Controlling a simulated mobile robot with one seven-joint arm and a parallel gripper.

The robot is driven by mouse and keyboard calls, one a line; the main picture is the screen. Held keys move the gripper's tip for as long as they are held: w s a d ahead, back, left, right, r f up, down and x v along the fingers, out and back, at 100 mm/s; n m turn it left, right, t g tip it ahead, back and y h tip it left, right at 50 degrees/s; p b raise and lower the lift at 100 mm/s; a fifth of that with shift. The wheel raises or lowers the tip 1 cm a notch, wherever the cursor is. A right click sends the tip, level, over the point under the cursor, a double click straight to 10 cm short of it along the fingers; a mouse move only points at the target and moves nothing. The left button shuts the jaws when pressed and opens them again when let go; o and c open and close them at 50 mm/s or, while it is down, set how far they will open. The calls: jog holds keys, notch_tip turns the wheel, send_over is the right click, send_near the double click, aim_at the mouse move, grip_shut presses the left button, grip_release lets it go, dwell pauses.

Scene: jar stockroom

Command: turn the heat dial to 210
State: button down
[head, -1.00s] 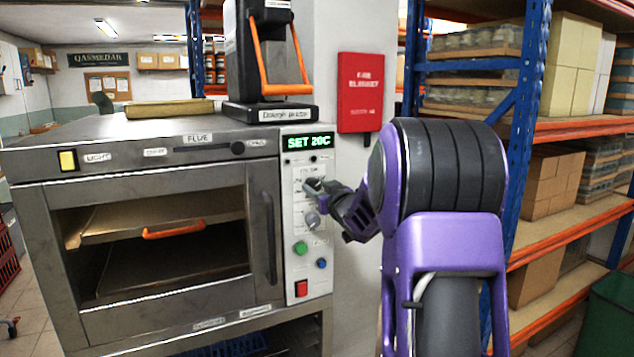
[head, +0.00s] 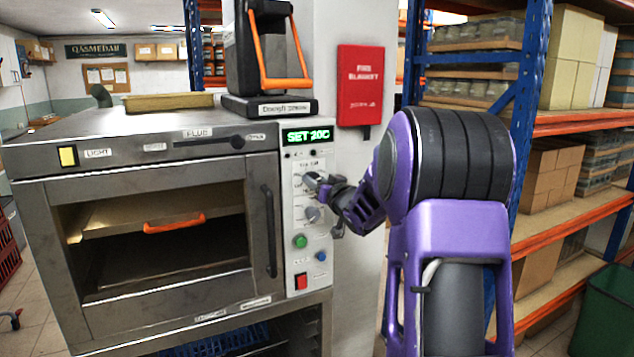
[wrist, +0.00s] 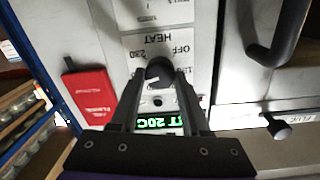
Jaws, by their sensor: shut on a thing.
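The heat dial is a dark round knob (wrist: 159,70) on the oven's pale control panel (wrist: 150,18). In the wrist view the panel appears upside down, with HEAT, OFF and 230 printed around the knob. My gripper (wrist: 160,76) has its fingers on either side of the knob and is shut on it. In the head view my gripper (head: 318,181) is at the upper part of the panel and mostly hides the dial. The green display (head: 307,135) above it reads SET 20C. The dial's pointer position cannot be read clearly.
A second grey knob (head: 312,213), a green button (head: 300,241), a blue button (head: 320,256) and a red switch (head: 301,281) sit below. The oven door handle (head: 269,230) is to the left. A red fire blanket box (head: 360,85) hangs at the right.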

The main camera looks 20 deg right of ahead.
jog(key=shift+c, duration=1.9)
grip_release()
jog(key=s, duration=1.7)
jog(key=shift+s+r+b, duration=0.15)
jog(key=shift+s+b, duration=0.1)
jog(key=shift+b, duration=0.15)
jog(key=shift+w, duration=0.1)
